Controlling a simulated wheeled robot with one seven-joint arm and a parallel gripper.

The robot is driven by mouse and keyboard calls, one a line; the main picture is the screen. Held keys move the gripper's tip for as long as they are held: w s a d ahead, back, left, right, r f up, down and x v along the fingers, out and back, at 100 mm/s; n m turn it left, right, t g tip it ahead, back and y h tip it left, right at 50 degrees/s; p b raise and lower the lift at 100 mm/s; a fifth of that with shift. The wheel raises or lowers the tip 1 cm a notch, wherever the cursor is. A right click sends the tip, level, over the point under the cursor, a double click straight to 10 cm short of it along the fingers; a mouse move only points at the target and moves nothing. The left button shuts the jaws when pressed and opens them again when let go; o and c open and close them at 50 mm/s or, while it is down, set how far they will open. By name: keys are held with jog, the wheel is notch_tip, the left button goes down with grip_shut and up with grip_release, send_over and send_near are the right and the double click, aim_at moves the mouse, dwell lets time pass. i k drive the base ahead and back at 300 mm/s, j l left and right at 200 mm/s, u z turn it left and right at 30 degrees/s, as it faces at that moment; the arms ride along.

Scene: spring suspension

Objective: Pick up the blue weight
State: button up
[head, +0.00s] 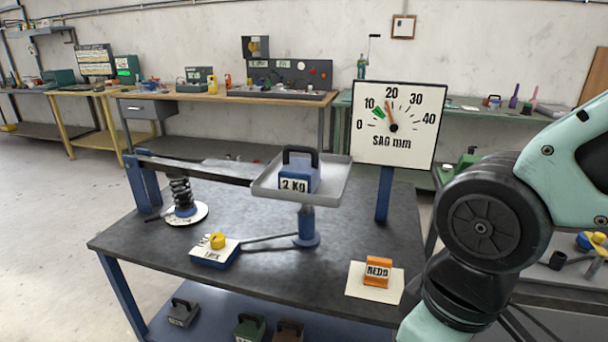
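The blue weight (297,178) is a block marked 2 KG with a dark arched handle on top. It sits upright on a grey square tray (263,189) on a blue post above the table. My arm (490,220) shows at the right, with teal and black links, bent down past the bottom edge. My gripper is not in the picture, so its state is hidden.
The dark table (165,249) carries a spring (181,193), a blue box with a yellow knob (215,252), an orange block (378,272) and a SAG mm dial (394,126). Several other weights stand on the lower shelf (215,310). Open floor lies left.

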aim_at(296, 174)
jog(key=i+j+z, duration=0.1)
jog(key=z, duration=0.75)
jog(key=j+z, duration=0.4)
jog(key=j, duration=0.25)
jog(key=j+z, duration=0.35)
jog(key=j, duration=1.25)
